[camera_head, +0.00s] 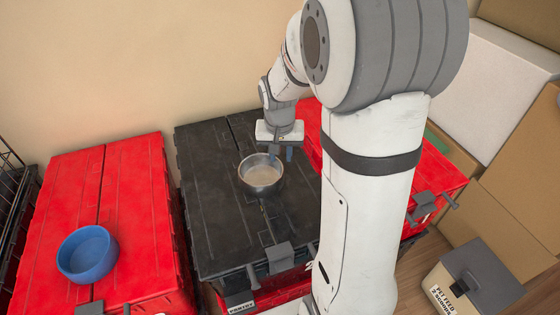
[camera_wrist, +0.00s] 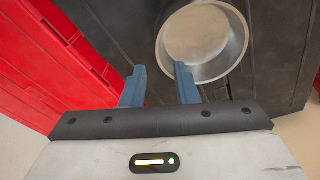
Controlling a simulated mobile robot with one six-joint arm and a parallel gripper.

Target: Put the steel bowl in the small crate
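The steel bowl (camera_head: 261,174) sits upright on the lid of a black tote (camera_head: 215,225) in the head view. Its inside looks pale. In the wrist view the bowl (camera_wrist: 203,35) is at the top, right of centre. My gripper (camera_head: 282,153) is at the bowl's far right side. I cannot tell whether either touches. I cannot make out a small crate for certain in either view.
A blue bowl (camera_head: 87,254) stands on a red tote (camera_head: 145,215) at left. A black wire frame (camera_head: 12,200) is at the left edge. Another red tote (camera_head: 440,180) lies behind my arm. Cardboard boxes (camera_head: 520,205) and a pet feed bin (camera_head: 470,285) are at right.

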